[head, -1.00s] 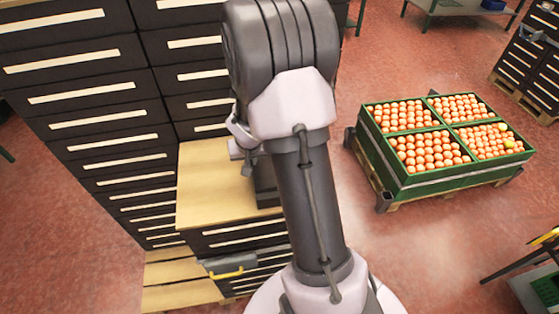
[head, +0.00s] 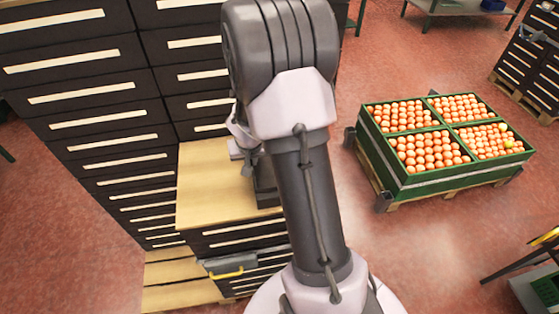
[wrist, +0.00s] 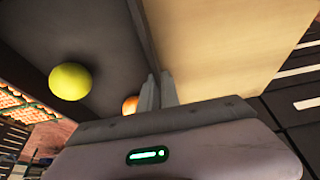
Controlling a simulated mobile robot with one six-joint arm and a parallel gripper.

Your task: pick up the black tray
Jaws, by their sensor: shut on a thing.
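The black tray (wrist: 110,35) fills the upper left of the wrist view, its wall running down to my fingertips. My gripper (wrist: 158,92) is shut on that wall, one finger on each side. A yellow-green fruit (wrist: 70,81) lies in the tray. An orange (wrist: 130,105) lies near the fingers, partly hidden. In the head view, a dark strip of the tray (head: 266,187) shows at the wooden top, mostly hidden behind my arm. My gripper (head: 246,158) is partly hidden there too. I cannot tell whether the tray touches the top.
The wooden top (head: 210,185) is bare left of the tray. Tall dark drawer cabinets (head: 85,110) stand behind and to the left. A green crate of oranges (head: 440,180) stands on a pallet at the right. Open red floor lies between.

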